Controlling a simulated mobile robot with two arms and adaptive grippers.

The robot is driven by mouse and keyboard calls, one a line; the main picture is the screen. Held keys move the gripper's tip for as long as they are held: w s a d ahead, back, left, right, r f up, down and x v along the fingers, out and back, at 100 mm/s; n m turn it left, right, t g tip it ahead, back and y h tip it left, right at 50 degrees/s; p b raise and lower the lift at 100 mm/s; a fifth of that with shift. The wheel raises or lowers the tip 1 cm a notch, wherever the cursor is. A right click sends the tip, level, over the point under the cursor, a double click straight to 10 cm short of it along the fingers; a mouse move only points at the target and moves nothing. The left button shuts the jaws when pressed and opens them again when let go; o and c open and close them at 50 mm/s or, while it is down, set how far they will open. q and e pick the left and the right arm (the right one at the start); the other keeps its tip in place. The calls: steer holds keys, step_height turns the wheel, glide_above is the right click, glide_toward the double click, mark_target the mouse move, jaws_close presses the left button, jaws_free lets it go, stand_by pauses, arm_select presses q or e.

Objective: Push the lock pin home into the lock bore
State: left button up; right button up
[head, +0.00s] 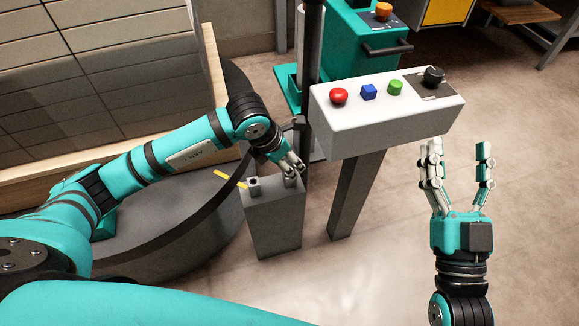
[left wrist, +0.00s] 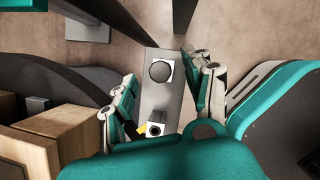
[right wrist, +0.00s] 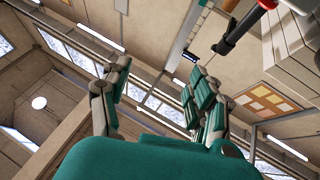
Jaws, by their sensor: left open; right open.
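A grey pedestal (head: 275,222) carries a small light block with a dark round opening (head: 254,186), perhaps the lock bore; it also shows in the left wrist view (left wrist: 155,129). A yellow piece (head: 228,178) sticks out to the left of this block; I cannot tell whether it belongs to the lock pin. A dark round disc on a light square (left wrist: 160,71) sits further along the pedestal top. My left gripper (head: 291,168) is open above this far end, its fingers either side of the top. My right gripper (head: 457,148) is open, empty, pointing up in free air.
A white control panel (head: 385,115) with a red button (head: 339,96), a blue cube, a green button and a black knob stands right of the pedestal. A dark post (head: 312,65) rises behind my left gripper. The floor at right is clear.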

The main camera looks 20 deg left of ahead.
arm_select(q)
steer(key=shift+x, duration=1.4)
arm_select(e)
steer(key=shift+s+d+r+t+y, duration=0.1)
steer(key=shift+s+r+t+y, duration=0.05)
steer(key=shift+s+r+t, duration=0.55)
steer(key=shift+s+r+t+y, duration=0.15)
steer(key=shift+s+r+t, duration=0.3)
steer(key=shift+r, duration=0.3)
arm_select(q)
steer(key=shift+c, duration=0.4)
arm_select(e)
steer(key=shift+w, duration=0.1)
arm_select(q)
jaws_close()
steer(key=c, duration=0.7)
jaws_free()
jaws_close()
steer(key=shift+r, duration=0.2)
arm_select(e)
steer(key=shift+w+f, duration=0.1)
